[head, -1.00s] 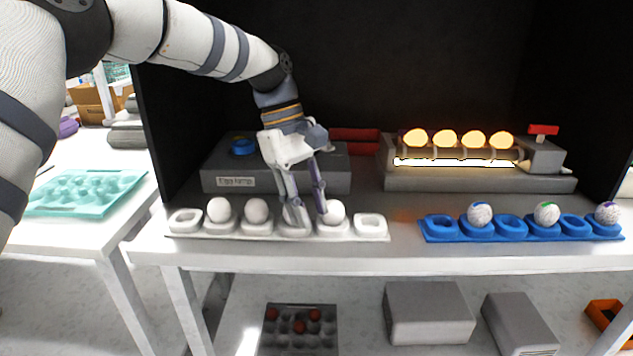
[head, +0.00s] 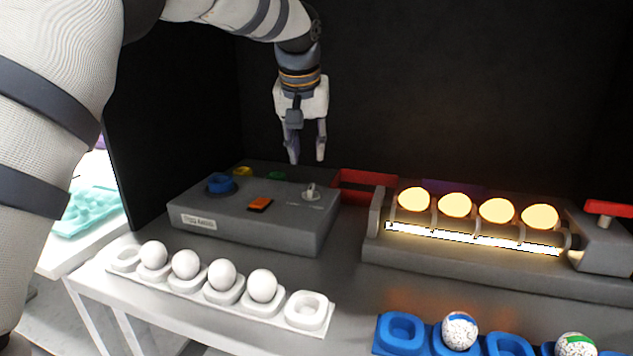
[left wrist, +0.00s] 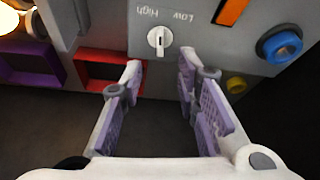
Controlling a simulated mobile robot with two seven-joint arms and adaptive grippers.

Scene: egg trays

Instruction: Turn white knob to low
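The white knob (head: 311,192) stands on top of the grey control box (head: 255,228), near its right end. In the left wrist view the white knob (left wrist: 159,40) sits on the panel beside the words "High" and "Low"; its exact setting is hard to tell. My left gripper (head: 307,160) points down above and behind the knob. In the left wrist view the left gripper (left wrist: 160,75) has its two purple-padded fingers apart with nothing between them, and the knob shows just beyond the gap between the tips. My right gripper is not in view.
The box also carries a blue knob (head: 221,183), an orange switch (head: 260,204) and a yellow button (head: 243,171). A white egg tray (head: 322,318) with white eggs is in front. The lit egg rack (head: 375,212) and a blue tray (head: 382,330) are to the right.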

